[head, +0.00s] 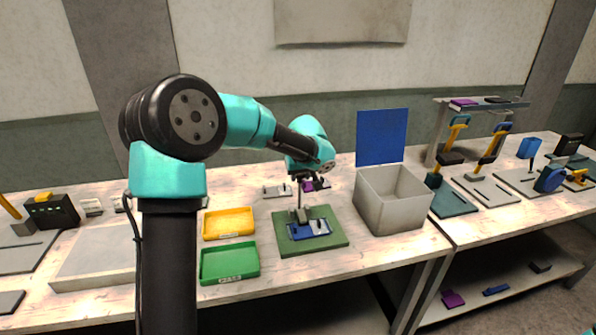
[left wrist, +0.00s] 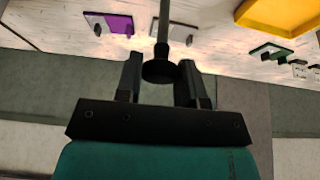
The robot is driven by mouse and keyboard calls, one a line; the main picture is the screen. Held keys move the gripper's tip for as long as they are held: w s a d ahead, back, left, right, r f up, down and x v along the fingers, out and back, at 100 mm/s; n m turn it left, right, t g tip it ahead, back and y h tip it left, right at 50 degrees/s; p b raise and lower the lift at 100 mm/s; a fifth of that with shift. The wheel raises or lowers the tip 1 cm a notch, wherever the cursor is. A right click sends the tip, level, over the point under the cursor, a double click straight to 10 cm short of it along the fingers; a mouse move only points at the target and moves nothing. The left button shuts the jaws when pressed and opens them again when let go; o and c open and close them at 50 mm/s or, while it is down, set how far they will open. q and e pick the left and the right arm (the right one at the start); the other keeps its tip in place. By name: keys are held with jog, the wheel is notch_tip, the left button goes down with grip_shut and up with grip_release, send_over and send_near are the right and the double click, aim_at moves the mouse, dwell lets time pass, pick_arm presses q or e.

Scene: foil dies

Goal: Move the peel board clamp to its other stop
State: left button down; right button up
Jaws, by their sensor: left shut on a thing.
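The peel board looks to be the green board (head: 283,244) on the middle of the table in the head view. A blue plate (head: 312,230) with small pale pieces lies on it. A grey upright clamp part (head: 301,215) stands at the blue plate's back left. My left gripper (head: 301,182) points down above this part. In the left wrist view my left gripper (left wrist: 161,72) is shut on a dark round knob (left wrist: 158,73) on a thin stem. The clamp's foot and its stops are too small to tell. My right gripper is in no view.
A yellow tray (head: 228,237) and a green tray (head: 229,278) lie left of the board. A grey box (head: 380,215) with a raised blue lid (head: 382,136) stands close on its right.

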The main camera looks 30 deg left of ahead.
pick_arm(q)
jog(key=shift+s+d+f, duration=0.3)
jog(key=c, duration=1.1)
grip_release()
jog(key=o, duration=0.3)
jog(key=shift+r, duration=0.1)
jog(key=shift+o, duration=0.2)
jog(key=shift+r, duration=0.15)
jog(key=v, duration=1.7)
jog(key=shift+w, duration=0.1)
jog(key=x, duration=1.5)
jog(key=shift+f, duration=0.2)
